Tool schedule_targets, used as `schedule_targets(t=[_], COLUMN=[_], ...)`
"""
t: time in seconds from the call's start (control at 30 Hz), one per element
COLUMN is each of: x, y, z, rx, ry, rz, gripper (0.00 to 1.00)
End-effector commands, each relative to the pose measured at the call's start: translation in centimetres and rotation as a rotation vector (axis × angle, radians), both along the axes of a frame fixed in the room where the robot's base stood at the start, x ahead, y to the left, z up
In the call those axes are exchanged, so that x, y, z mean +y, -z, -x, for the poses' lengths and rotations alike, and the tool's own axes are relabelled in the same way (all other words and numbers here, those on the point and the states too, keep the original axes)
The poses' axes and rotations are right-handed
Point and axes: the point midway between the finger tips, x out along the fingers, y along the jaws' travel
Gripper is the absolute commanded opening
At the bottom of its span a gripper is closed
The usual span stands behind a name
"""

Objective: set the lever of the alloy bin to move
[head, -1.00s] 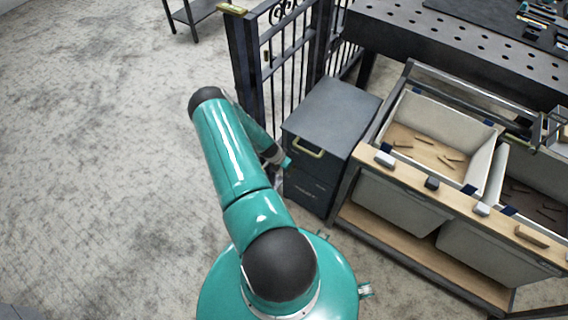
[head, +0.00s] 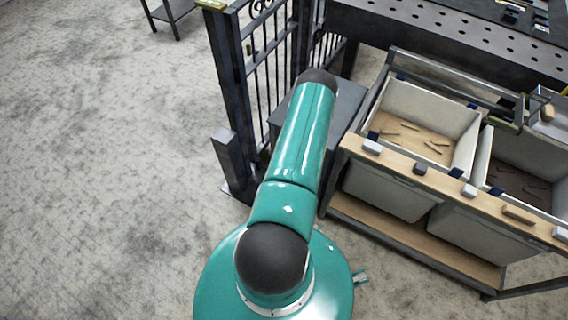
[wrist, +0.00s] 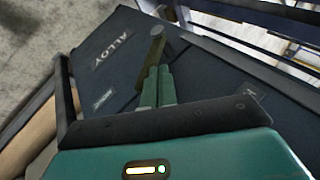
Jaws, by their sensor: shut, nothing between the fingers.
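In the wrist view a dark panel (wrist: 205,75) bears a pale label (wrist: 111,50) reading ALLOY and a smaller label (wrist: 103,98) too small to read surely. An olive-brown lever (wrist: 150,65) with a round grey end stands out at the panel's middle. My gripper (wrist: 155,72) is shut and empty, its green fingertips at the lever's lower part; I cannot tell if they touch it. In the head view the dark cabinet (head: 350,98) is mostly hidden behind my teal arm, and so are the lever and my gripper.
A cart with a wooden front rail (head: 440,180) and pale bins (head: 415,120) stands right of the cabinet. A dark iron gate (head: 285,85) and a short post (head: 230,165) stand left. A perforated bench (head: 450,40) lies behind.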

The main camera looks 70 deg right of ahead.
Motion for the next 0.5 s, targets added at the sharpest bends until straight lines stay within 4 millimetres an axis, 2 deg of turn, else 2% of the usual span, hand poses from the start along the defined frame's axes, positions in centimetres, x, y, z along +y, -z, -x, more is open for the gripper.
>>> schedule_targets(t=[0.37,0.5], x=[0.3,0.4], y=[1.7,2.3], z=[1.9,2.2], rx=[-0.254,-0.245], ry=[0.004,0.000], rz=[0.039,0.038], gripper=[0.00,0.00])
